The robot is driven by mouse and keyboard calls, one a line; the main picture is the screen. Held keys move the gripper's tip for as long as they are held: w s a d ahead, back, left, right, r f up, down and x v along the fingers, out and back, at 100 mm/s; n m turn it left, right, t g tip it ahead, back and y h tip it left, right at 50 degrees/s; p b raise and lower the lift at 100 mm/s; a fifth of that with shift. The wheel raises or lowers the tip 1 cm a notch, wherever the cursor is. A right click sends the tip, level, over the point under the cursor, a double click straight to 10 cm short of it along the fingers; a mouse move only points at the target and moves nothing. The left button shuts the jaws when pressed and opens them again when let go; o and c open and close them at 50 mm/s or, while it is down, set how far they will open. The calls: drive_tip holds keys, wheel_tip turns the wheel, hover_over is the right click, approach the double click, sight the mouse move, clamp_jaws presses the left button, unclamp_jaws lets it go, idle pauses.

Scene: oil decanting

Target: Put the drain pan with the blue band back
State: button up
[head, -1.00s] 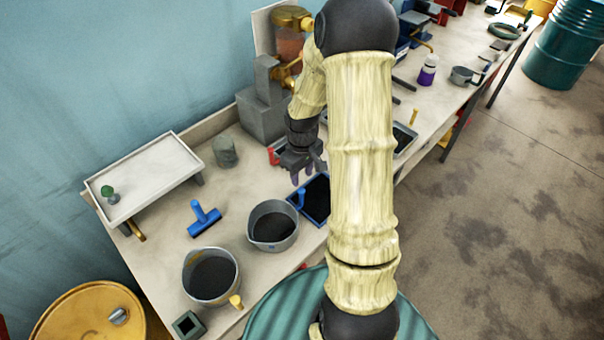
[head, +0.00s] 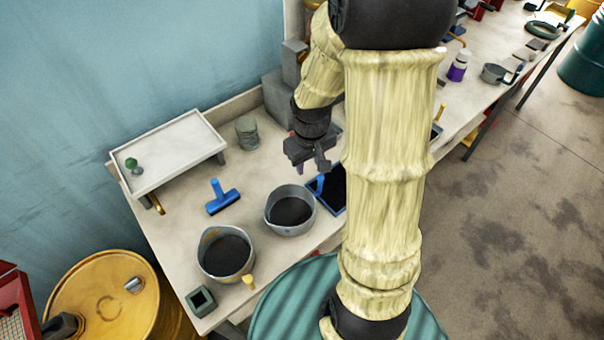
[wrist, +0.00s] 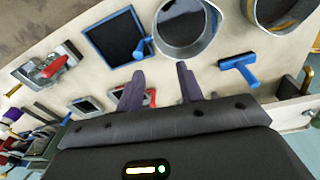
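The drain pan with the blue band appears to be the square dark pan (head: 337,190) with a blue rim and blue upright handle. It lies flat on the bench, partly hidden by my arm in the head view; the wrist view shows the pan (wrist: 112,40) whole. My gripper (head: 311,167) hangs above the bench, just behind and left of this pan. Its two fingers stand apart with nothing between them in the wrist view (wrist: 160,88).
Two round grey pots with dark contents, one nearer the pan (head: 290,211) and one by the front edge (head: 225,254), stand left of it. A blue T-shaped tool (head: 223,200), a grey canister (head: 247,133) and a raised white tray (head: 180,150) are farther left. Bare bench lies between.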

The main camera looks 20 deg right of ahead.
drive_tip(key=s+a+r+m+t, duration=0.1)
drive_tip(key=s+a+r+m, duration=0.1)
drive_tip(key=s+a+r, duration=0.2)
drive_tip(key=s, duration=0.2)
drive_tip(key=shift+s+a+r, duration=0.3)
drive_tip(key=shift+a+r, duration=0.1)
drive_tip(key=shift+s, duration=0.2)
